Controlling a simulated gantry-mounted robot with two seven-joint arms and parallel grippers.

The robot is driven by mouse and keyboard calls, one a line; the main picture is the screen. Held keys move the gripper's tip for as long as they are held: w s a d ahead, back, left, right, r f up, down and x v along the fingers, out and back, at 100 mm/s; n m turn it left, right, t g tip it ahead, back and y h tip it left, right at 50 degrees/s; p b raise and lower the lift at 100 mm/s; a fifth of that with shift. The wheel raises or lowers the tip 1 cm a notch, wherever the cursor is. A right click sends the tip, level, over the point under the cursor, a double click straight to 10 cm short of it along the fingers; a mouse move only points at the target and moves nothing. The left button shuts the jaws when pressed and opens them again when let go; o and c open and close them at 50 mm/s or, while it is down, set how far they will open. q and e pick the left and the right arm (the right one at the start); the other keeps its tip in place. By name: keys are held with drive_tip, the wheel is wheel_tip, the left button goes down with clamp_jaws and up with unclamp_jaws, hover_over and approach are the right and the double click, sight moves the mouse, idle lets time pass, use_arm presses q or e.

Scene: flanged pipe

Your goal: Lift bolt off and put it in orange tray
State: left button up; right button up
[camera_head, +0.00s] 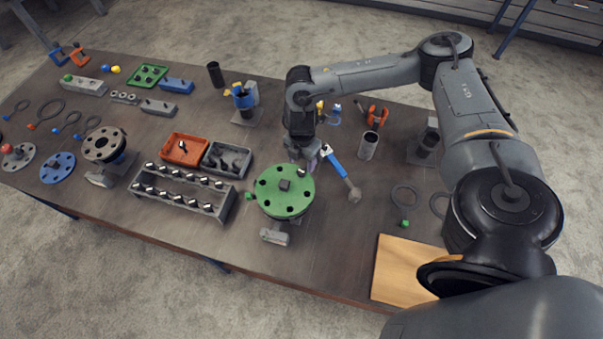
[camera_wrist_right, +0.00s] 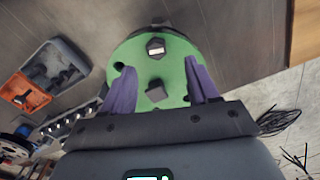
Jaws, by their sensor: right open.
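The green flange (camera_head: 286,203) stands on a pipe at the middle of the table. A bolt (camera_head: 302,172) sits at its far rim; in the right wrist view the bolt head (camera_wrist_right: 155,46) lies beyond the fingertips. A dark square piece (camera_head: 284,185) is at the flange's centre. My right gripper (camera_head: 302,160) is just above the flange's far edge; in its wrist view the purple fingers (camera_wrist_right: 160,82) are spread apart, with nothing between them gripped. The orange tray (camera_head: 170,157) is left of the flange and holds a bolt (camera_head: 183,146). My left gripper is not seen.
A grey tray (camera_head: 213,172) adjoins the orange tray. A rack (camera_head: 170,205) with several bolts stands in front of them. A blue-handled tool (camera_head: 338,168) lies just right of the gripper. A wooden board (camera_head: 398,272) lies at the front right.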

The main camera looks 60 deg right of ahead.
sight(301, 171)
drive_tip(key=shift+w+d+f, duration=0.1)
drive_tip(key=shift+f, duration=1.45)
drive_tip(key=shift+w+d+f, duration=0.1)
drive_tip(key=shift+f, duration=1.4)
clamp_jaws()
